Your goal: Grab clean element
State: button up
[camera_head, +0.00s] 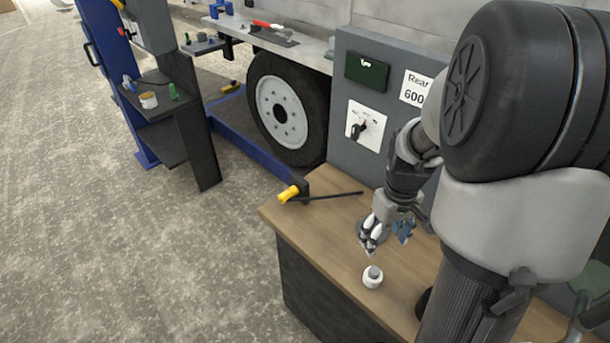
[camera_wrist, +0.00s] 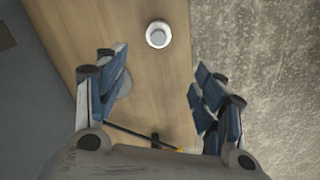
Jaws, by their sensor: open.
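A small white cylinder with a grey top (camera_head: 373,276), which may be the clean element, stands upright on the wooden bench top (camera_head: 330,240). In the wrist view it shows as a white ring with a grey centre (camera_wrist: 158,34), beyond the fingertips. My gripper (camera_head: 388,238) is open and empty above the bench, behind the cylinder and apart from it. The wrist view shows its blue-padded fingers (camera_wrist: 160,85) spread wide. A round greyish thing (camera_wrist: 125,84) is partly hidden behind the left finger; I cannot tell what it is.
A yellow-headed tool with a long black rod (camera_head: 290,193) lies at the bench's back left. A grey panel (camera_head: 345,75) with a dial and a "Rear 600" label stands behind the bench. A wheel (camera_head: 284,110) and a dark stand with small items (camera_head: 195,130) are farther back.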

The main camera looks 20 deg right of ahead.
aim_at(375, 271)
jog(key=f+b, duration=0.2)
jog(key=f, duration=0.4)
jog(key=f+b, duration=0.2)
jog(key=f, duration=0.4)
jog(key=f+b, duration=0.3)
jog(key=f, duration=0.3)
jog(key=shift+d, duration=0.25)
jog(key=shift+s, duration=0.1)
jog(key=shift+c, duration=0.5)
jog(key=c, duration=1)
